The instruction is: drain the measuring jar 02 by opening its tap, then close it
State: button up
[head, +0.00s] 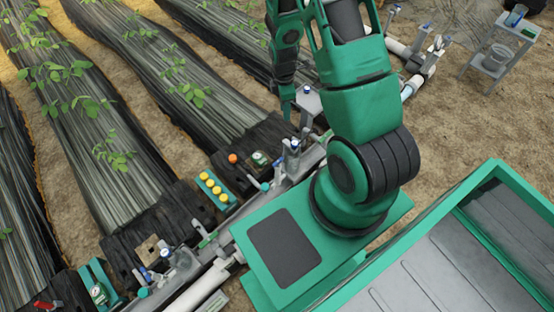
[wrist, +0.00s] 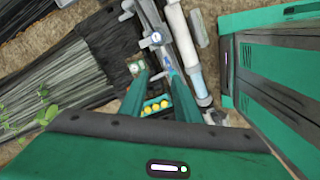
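No label for measuring jar 02 is legible, so I cannot tell which fitting it is. A clear, pale blue cylinder (wrist: 200,86) lies along the white pipe line in the wrist view. A blue-handled valve (wrist: 156,39) sits on the grey rail beyond my fingertips; whether it is the jar's tap I cannot tell. Another blue-topped fitting (head: 294,145) stands on the rail in the head view. My gripper (wrist: 157,78) is open and empty, its green fingers apart above the rail. In the head view my gripper (head: 287,108) points down near that fitting, partly hidden by my arm.
A small stand (head: 494,68) is at upper right. Plant rows fill the left.

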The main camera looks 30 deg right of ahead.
aim_at(278, 161)
jog(key=a+f+n, duration=0.1)
jog(key=f+n, duration=0.1)
jog(key=f, duration=0.7)
jog(key=s+a+f+n, duration=0.1)
jog(key=f+n, duration=0.1)
jog(key=f, duration=0.8)
jog(key=s+a+f+n, duration=0.1)
jog(key=a+f+n, duration=0.1)
jog(key=f, duration=0.7)
jog(key=shift+s+a+f+n+y, duration=0.1)
jog(key=shift+f+n+y, duration=0.15)
jog(key=shift+n+y, duration=0.05)
